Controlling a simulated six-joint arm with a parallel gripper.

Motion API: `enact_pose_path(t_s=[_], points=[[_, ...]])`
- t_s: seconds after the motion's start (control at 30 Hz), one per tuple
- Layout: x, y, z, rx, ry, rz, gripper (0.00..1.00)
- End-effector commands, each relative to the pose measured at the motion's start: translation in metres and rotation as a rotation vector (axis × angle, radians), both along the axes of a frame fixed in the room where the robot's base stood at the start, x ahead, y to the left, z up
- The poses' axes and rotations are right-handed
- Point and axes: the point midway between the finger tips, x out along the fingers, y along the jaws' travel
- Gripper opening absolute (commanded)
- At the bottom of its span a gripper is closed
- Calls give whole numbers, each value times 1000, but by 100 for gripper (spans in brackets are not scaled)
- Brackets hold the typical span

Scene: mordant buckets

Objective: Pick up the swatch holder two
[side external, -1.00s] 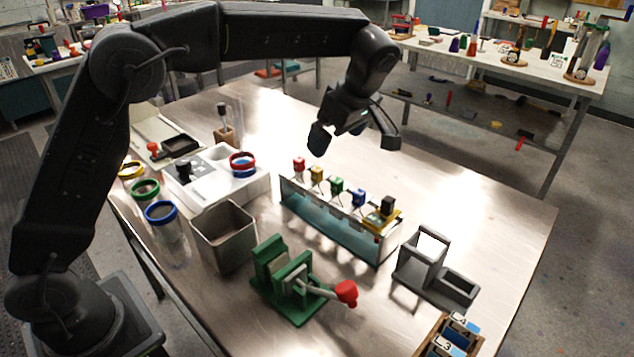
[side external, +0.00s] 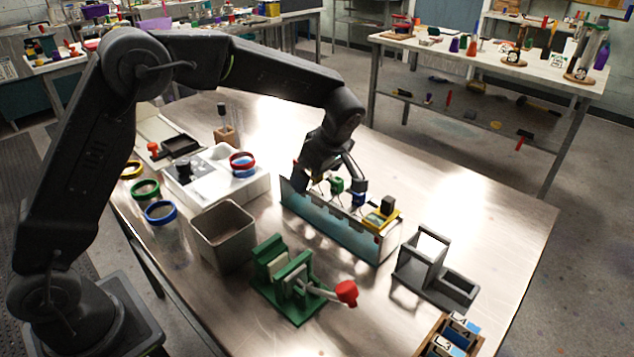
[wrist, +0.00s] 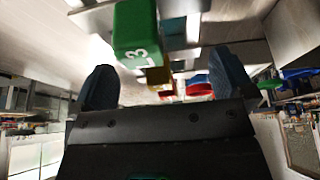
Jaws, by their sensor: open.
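A row of swatch holders with coloured blocks on top hangs in a clear trough (side external: 345,232). In the wrist view a green block (wrist: 135,35) bears a 3, and a yellow block (wrist: 158,76) shows behind it, its number not readable; by order it appears to be holder two. In the side view the green (side external: 337,185), blue (side external: 358,198) and black (side external: 388,204) blocks show; the yellow one is hidden by my gripper. My gripper (side external: 328,180) is open and low over the row's far-left part. In the wrist view the yellow block appears between its fingers (wrist: 165,80).
A yellow piece (side external: 380,218) sits at the trough's right end. A grey metal bin (side external: 224,238), a green press with a red handle (side external: 290,285) and a grey stand (side external: 435,270) surround the trough. The table behind the trough, to the right, is clear.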

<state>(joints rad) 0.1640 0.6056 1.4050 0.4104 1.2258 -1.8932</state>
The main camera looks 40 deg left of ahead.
Motion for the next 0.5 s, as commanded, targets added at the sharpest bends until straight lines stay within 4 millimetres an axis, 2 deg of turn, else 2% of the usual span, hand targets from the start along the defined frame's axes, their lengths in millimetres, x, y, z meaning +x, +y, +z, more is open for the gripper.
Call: enact_pose_path(t_s=[0.13,0.5], points=[[0,0,0,0,0,0,100],[0,0,1,0,0,0,65]])
